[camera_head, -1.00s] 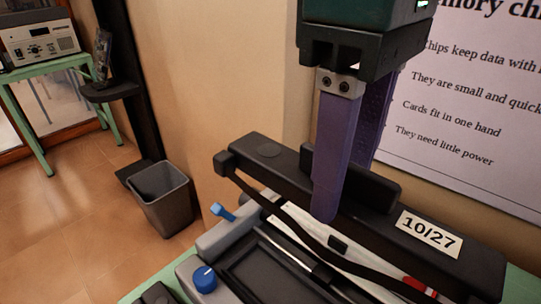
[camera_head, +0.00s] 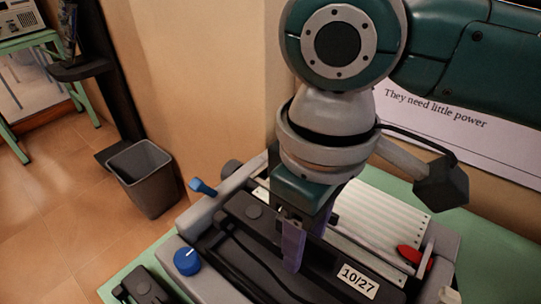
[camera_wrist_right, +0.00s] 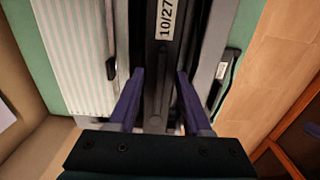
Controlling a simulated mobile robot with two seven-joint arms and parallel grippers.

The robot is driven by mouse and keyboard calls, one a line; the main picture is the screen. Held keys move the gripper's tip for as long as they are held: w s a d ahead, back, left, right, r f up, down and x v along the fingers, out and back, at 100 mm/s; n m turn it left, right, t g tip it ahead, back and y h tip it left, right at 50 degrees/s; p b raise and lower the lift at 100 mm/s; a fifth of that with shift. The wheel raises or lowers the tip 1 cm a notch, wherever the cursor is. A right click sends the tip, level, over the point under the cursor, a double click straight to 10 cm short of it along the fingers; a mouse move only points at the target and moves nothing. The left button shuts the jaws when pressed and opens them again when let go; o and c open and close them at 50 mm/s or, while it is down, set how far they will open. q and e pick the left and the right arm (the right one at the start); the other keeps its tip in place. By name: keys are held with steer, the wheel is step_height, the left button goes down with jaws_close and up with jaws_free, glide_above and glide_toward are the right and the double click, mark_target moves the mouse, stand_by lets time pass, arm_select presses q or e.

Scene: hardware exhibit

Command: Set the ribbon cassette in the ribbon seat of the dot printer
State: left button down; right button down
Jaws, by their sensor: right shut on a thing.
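The ribbon cassette (camera_head: 328,256) is a long dark bar with a "10/27" label. My right gripper (camera_head: 293,246) is shut on its raised middle part, with purple fingers on both sides. In the right wrist view the cassette (camera_wrist_right: 158,72) runs lengthwise between the fingers (camera_wrist_right: 160,98). The dot printer (camera_head: 206,276) has grey side walls, a blue knob, a blue lever and a dark front. The cassette lies across the printer's width, in front of the paper. The ribbon seat is hidden under the cassette and gripper; I cannot tell whether they touch. My left gripper is out of view.
White lined paper (camera_head: 385,215) lies at the printer's back, with a red part (camera_head: 410,254) at its right. A dark object (camera_head: 146,287) sits at the lower left on the green table (camera_head: 128,270). A grey bin (camera_head: 143,178) stands on the floor.

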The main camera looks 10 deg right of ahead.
steer(key=shift+f, duration=1.6)
steer(key=shift+f+b, duration=0.35)
steer(key=shift+f, duration=0.25)
steer(key=shift+c, duration=1.7)
jaws_free()
step_height(320, 180, up, 13)
steer(key=shift+r+p, duration=0.15)
steer(key=shift+p, duration=1.1)
